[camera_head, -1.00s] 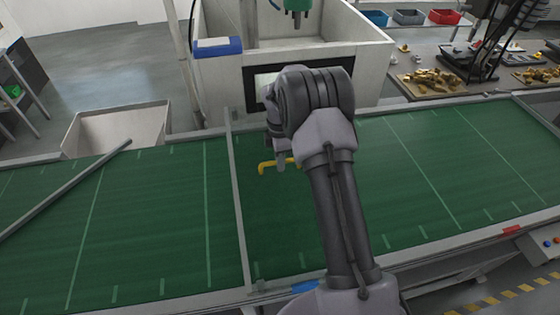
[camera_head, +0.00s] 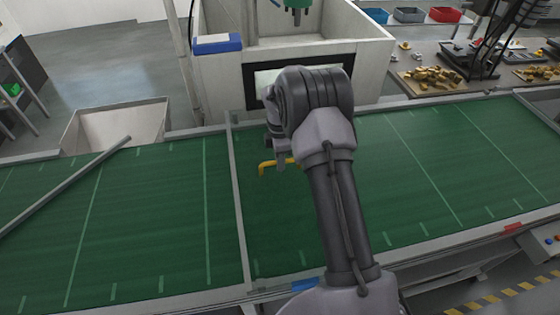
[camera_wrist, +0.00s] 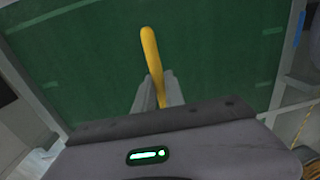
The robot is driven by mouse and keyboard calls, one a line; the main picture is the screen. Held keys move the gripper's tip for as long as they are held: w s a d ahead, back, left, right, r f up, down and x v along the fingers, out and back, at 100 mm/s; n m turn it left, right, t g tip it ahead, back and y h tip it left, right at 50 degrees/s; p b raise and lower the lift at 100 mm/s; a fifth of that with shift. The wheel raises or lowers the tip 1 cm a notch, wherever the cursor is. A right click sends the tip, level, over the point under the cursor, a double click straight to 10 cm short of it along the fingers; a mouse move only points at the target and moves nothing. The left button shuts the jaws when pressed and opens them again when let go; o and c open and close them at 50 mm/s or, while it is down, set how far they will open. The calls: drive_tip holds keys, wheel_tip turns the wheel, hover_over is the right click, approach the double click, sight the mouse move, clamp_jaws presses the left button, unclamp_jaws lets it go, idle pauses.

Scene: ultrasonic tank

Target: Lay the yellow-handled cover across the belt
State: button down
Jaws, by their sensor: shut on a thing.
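The yellow handle of the cover (camera_head: 264,166) shows in the head view just left of my wrist, above the green belt (camera_head: 140,220). My gripper (camera_head: 284,163) is at its right end, mostly hidden behind my arm. In the wrist view the yellow handle (camera_wrist: 149,45) runs up from between my two grey fingers, and my gripper (camera_wrist: 158,92) is shut on it. The cover's plate cannot be told apart from the green surface behind the handle. How far it is from the belt is unclear.
A grey crossbar (camera_head: 238,200) spans the belt left of the handle. A loose grey rod (camera_head: 70,184) lies slanted over the belt's left part. A white tank (camera_head: 375,60) with a blue box (camera_head: 217,44) on its rim stands behind. The belt's right part is clear.

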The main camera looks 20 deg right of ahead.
drive_tip(key=shift+f, duration=0.35)
drive_tip(key=c, duration=1.3)
unclamp_jaws()
drive_tip(key=shift+f, duration=0.1)
drive_tip(key=r, duration=0.6)
drive_tip(key=r+p, duration=0.1)
drive_tip(key=r, duration=0.4)
drive_tip(key=r+p, duration=0.1)
drive_tip(key=r, duration=0.5)
drive_tip(key=shift+w+r, duration=0.3)
drive_tip(key=shift+w, duration=0.05)
